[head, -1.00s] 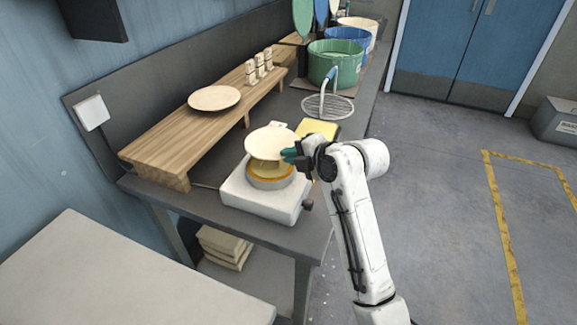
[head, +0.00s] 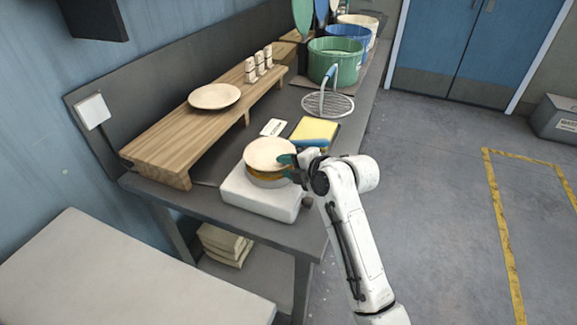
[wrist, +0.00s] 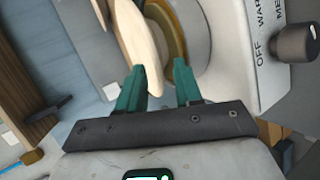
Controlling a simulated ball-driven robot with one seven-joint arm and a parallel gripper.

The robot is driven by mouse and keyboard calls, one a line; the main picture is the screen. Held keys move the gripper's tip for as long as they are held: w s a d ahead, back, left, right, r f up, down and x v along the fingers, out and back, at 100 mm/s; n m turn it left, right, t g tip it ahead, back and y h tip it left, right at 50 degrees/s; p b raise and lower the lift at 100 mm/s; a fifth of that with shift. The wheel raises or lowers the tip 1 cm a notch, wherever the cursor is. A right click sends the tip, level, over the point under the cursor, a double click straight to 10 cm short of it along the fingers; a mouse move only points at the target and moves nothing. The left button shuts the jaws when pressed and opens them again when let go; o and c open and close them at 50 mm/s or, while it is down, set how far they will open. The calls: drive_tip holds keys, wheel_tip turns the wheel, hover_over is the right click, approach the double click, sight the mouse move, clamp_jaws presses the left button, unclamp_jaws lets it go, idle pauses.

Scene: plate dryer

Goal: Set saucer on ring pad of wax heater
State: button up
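The pale wooden-looking saucer (head: 270,153) lies roughly level over the wax heater (head: 258,198), covering most of its amber ring pad (head: 258,176). It appears to rest on the pad, though the contact is partly hidden. My gripper (head: 288,165) is at the saucer's right edge, with its teal fingers apart. In the wrist view, my gripper (wrist: 160,82) has the rim of the saucer (wrist: 141,42) between its fingers, close to the left one. A gap shows to the right finger. The heater (wrist: 235,45) and its dark knob (wrist: 297,42) are at the right.
A second plate (head: 214,96) lies on the wooden shelf (head: 190,125) behind. Green (head: 335,62) and blue tubs stand farther back.

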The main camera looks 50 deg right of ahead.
drive_tip(key=shift+r, duration=0.15)
drive_tip(key=d+b+v, duration=0.1)
drive_tip(key=v, duration=1.1)
drive_tip(key=s+a+f+m+g+y, duration=0.1)
drive_tip(key=s+a+f+m+g, duration=0.3)
drive_tip(key=f, duration=0.3)
drive_tip(key=s+a+f+m+g, duration=0.2)
drive_tip(key=s+a+f+m, duration=0.1)
drive_tip(key=a+f+m, duration=0.3)
drive_tip(key=s+a+f+m+g, duration=0.5)
drive_tip(key=s+f, duration=0.4)
drive_tip(key=s, duration=0.3)
drive_tip(key=a+m, duration=0.1)
drive_tip(key=m, duration=0.1)
drive_tip(key=shift+s+f+m+g+h, duration=0.2)
drive_tip(key=shift+f+m+g+h, duration=0.1)
drive_tip(key=shift+f+m, duration=0.1)
drive_tip(key=shift+c, duration=0.4)
